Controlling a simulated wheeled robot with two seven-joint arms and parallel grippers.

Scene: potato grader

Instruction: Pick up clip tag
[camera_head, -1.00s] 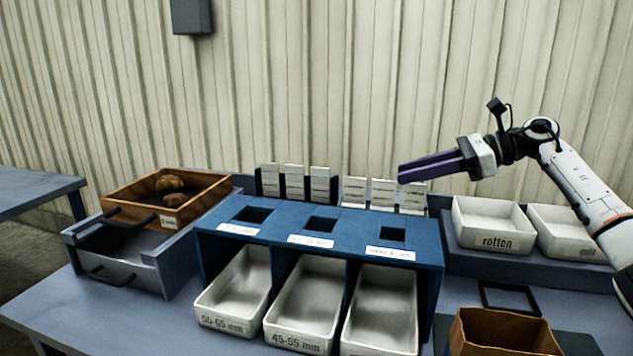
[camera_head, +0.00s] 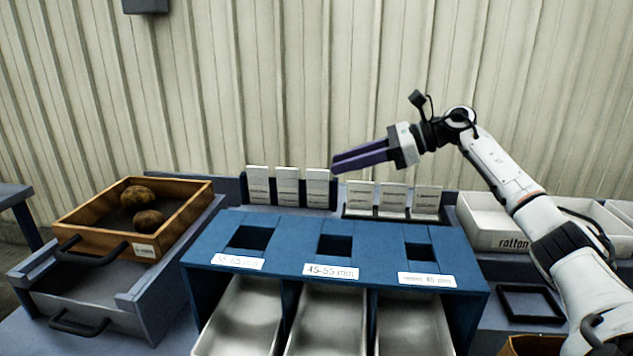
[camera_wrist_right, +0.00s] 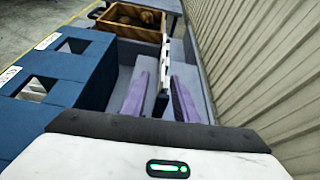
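White clip tags stand in two dark racks behind the blue sorter. The left rack holds three tags, among them its rightmost tag (camera_head: 318,187). The right rack holds three more, including a left tag (camera_head: 360,196). My right gripper (camera_head: 334,165) has two long purple fingers pointing left, their tips just above and right of the left rack's rightmost tag. In the right wrist view the fingers (camera_wrist_right: 158,82) are apart, with nothing visibly gripped. A rack with tags (camera_wrist_right: 165,58) shows nearly edge-on beyond the tips. My left gripper is out of sight.
The blue sorter (camera_head: 290,225) with square openings stands in front of the racks, pale trays below it. A wooden crate (camera_head: 82,215) with two potatoes is at left, a white "rotten" bin (camera_head: 480,236) at right. The ribbed wall (camera_head: 300,80) rises close behind.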

